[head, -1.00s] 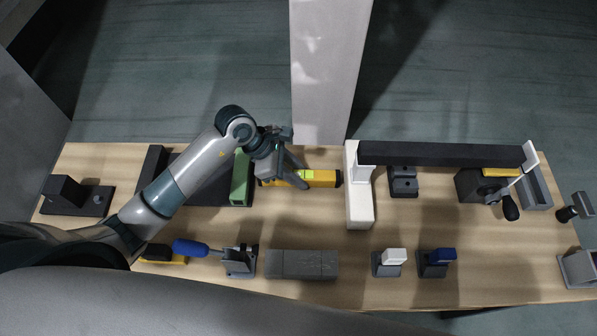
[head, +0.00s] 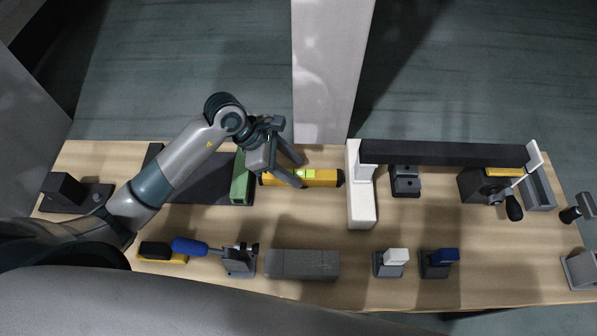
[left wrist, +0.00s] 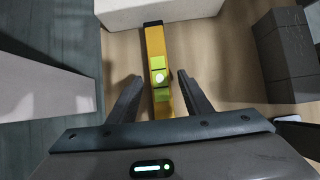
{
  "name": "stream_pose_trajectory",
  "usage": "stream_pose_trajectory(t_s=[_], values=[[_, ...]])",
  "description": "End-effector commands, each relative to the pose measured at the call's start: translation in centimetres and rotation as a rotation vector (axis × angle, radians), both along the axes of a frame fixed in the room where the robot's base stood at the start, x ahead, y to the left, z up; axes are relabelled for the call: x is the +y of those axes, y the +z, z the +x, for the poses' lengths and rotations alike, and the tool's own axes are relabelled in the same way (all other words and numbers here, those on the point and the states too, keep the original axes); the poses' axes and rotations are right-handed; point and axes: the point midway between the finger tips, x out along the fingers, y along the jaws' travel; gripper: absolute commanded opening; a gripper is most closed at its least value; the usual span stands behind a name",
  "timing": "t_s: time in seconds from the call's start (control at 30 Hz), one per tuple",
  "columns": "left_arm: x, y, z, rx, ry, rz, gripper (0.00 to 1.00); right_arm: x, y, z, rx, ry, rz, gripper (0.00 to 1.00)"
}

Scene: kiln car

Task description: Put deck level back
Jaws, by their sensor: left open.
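The deck level, a yellow bar with a bright green vial window and dark ends (head: 325,178), lies flat on the wooden bench, left of the white block. It also shows in the left wrist view (left wrist: 155,45), running away from the gripper. My left gripper (head: 303,173) is open over the level's left part. In the left wrist view its two fingers (left wrist: 160,88) are spread, one on each side of the level, with gaps between. Its height over the bench is hard to tell. My right gripper is not in view.
A green block (head: 241,180) and dark plate (head: 205,185) lie left of the level. A white L-shaped block (head: 360,205) and long black beam (head: 445,153) stand right. A grey block (head: 303,264) lies in front. Bare wood separates it from the level.

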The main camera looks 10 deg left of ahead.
Motion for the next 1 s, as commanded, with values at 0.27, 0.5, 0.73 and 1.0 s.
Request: stream_pose_trajectory(t_s=[0.27, 0.5, 0.73, 1.0], values=[[2.8, 4.0, -0.4, -0.006, 0.0, 0.002, 0.45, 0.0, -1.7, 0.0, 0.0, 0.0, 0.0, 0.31], [4.3, 6.6, -0.8, -0.002, 0.001, 0.0, 0.45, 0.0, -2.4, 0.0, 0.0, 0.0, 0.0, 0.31], [4.7, 7.4, -1.0, 0.001, -0.001, 0.0, 0.45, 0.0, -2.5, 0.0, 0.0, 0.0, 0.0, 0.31], [4.7, 7.4, -1.0, 0.001, -0.001, 0.0, 0.45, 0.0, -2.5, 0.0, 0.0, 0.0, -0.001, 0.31]])
